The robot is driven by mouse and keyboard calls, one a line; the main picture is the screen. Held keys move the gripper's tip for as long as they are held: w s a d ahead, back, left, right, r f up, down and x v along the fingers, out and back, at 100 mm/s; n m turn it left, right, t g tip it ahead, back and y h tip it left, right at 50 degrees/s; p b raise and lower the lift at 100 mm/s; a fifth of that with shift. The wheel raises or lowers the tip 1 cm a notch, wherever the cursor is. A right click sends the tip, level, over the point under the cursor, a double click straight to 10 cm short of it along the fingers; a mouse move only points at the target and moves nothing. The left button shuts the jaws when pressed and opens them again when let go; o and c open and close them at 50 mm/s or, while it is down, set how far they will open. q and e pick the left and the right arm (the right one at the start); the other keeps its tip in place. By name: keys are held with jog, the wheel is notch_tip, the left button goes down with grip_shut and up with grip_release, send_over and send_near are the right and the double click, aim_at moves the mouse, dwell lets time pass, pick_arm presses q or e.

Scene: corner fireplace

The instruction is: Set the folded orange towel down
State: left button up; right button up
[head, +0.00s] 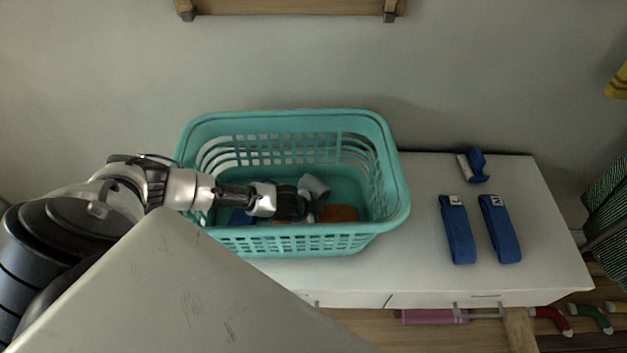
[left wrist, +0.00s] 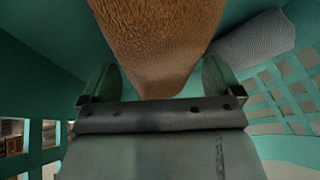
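The folded orange towel (head: 338,213) lies low inside the teal basket (head: 290,120), partly hidden by my arm and the basket's front wall. My left gripper (head: 303,203) reaches into the basket from the left, with its fingers hard to make out in the head view. In the left wrist view the towel (left wrist: 158,45) extends between the two fingers of my left gripper (left wrist: 161,80). The fingers stand wide apart at the outer ends of the gripper, one on each side of the towel's narrow near end. My right gripper is not in view.
A grey rolled cloth (head: 314,186) and a blue item (head: 240,217) are also in the basket. The basket stands on a white cabinet (head: 420,272). Two blue folded items (head: 457,230) and a smaller blue item (head: 473,166) lie to its right. A wooden shelf (head: 290,7) is above.

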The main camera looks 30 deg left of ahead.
pick_arm(q)
jog(key=shift+r, duration=0.1)
jog(key=v, duration=1.2)
jog(key=shift+b, duration=0.35)
